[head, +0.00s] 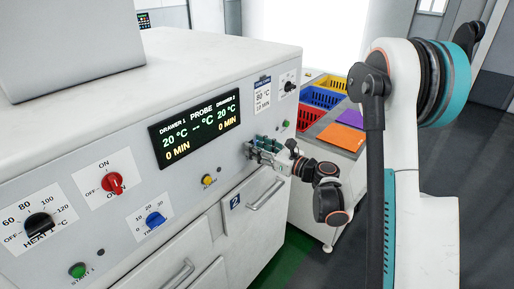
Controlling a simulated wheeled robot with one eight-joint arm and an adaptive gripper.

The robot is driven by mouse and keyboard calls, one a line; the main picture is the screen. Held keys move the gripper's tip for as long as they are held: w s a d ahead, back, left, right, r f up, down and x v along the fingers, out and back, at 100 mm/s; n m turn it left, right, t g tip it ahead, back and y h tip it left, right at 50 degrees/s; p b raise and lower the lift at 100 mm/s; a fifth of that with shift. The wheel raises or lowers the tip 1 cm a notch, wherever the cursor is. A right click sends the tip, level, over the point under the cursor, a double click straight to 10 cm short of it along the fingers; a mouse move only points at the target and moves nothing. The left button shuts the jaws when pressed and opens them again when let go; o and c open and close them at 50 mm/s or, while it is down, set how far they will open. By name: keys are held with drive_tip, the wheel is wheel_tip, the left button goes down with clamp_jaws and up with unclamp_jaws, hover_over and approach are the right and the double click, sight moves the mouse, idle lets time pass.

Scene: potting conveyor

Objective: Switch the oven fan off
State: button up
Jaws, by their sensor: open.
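A white oven (190,208) with a sloping control panel fills the left and middle of the head view. A red rotary knob (112,183) marked ON and OFF sits on the left of the panel. A small black knob (289,86) on a white label sits at the upper right end. I cannot read which control is marked as the fan. My gripper (256,148) is open at the right part of the panel, close to its face. It hides the panel behind it, and I cannot tell whether it touches anything.
A lit display (195,130) shows drawer temperatures. A black heat knob (40,225), blue timer knob (155,219), yellow button (208,180) and green button (78,270) are on the panel. Drawer handles (267,195) stick out below. Colored bins (322,97) stand behind my arm.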

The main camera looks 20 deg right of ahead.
drive_tip(key=shift+w+a, duration=0.1)
drive_tip(key=shift+w, duration=0.05)
clamp_jaws()
drive_tip(key=t+b, duration=0.1)
drive_tip(key=b, duration=0.2)
drive_tip(key=t+y+b, duration=0.1)
drive_tip(key=b, duration=0.1)
drive_tip(key=f+t+y+b, duration=0.1)
drive_tip(key=b, duration=0.2)
drive_tip(key=shift+s+f+b, duration=0.1)
drive_tip(key=shift+s+b, duration=0.15)
drive_tip(key=shift+b, duration=0.05)
